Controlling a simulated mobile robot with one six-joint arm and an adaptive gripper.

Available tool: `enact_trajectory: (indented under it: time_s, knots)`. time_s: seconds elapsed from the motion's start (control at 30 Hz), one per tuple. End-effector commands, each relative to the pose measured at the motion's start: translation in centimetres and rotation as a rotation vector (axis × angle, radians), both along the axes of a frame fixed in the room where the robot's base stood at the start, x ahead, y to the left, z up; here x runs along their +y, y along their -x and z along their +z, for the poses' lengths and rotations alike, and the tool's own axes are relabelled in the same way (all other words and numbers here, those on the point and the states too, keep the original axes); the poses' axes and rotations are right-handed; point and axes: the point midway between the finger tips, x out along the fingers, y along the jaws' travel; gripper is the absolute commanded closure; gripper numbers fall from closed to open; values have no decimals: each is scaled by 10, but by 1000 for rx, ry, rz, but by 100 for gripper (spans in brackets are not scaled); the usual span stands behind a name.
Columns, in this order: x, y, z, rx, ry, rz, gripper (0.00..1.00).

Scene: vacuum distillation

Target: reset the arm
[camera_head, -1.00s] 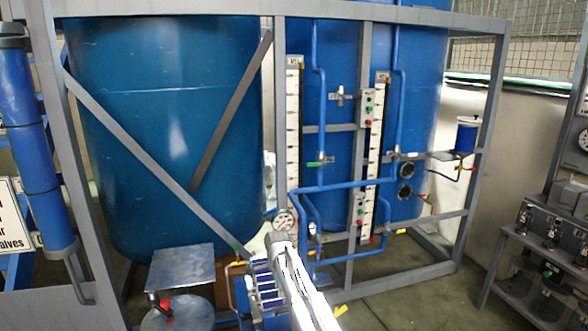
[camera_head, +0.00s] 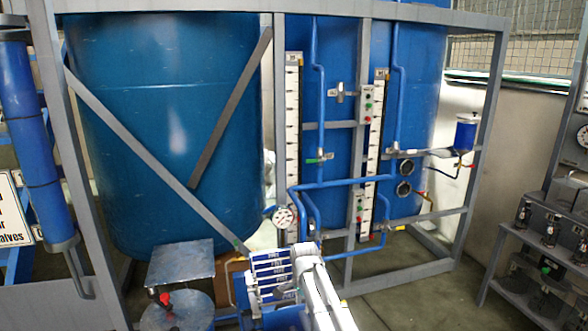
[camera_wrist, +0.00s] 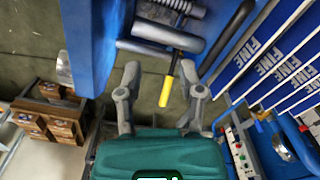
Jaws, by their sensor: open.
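My arm (camera_head: 324,300) rises from the bottom edge of the head view, in front of the blue tank frame. My gripper (camera_wrist: 162,78) shows in the wrist view, with its two grey fingers spread apart and nothing held between them. A yellow-ended lever (camera_wrist: 167,90) appears between the fingers in the picture; I cannot tell its exact distance, but no finger is seen closed on it. The gripper itself cannot be made out in the head view.
A panel with rows labelled FINE (camera_wrist: 265,65) stands close on the right in the wrist view. Blue tanks (camera_head: 165,120) sit inside a grey frame (camera_head: 365,12). A stool-like metal plate (camera_head: 181,264) is at lower left. Open floor (camera_head: 420,295) lies at lower right.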

Motion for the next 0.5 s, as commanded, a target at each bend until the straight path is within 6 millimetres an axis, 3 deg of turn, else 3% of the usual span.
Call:
enact_trajectory:
  time_s: [0.03,0.5]
  knots:
    - [-14,19,-5,0,0,49,51]
    - [-101,127,-25,1,1,576,51]
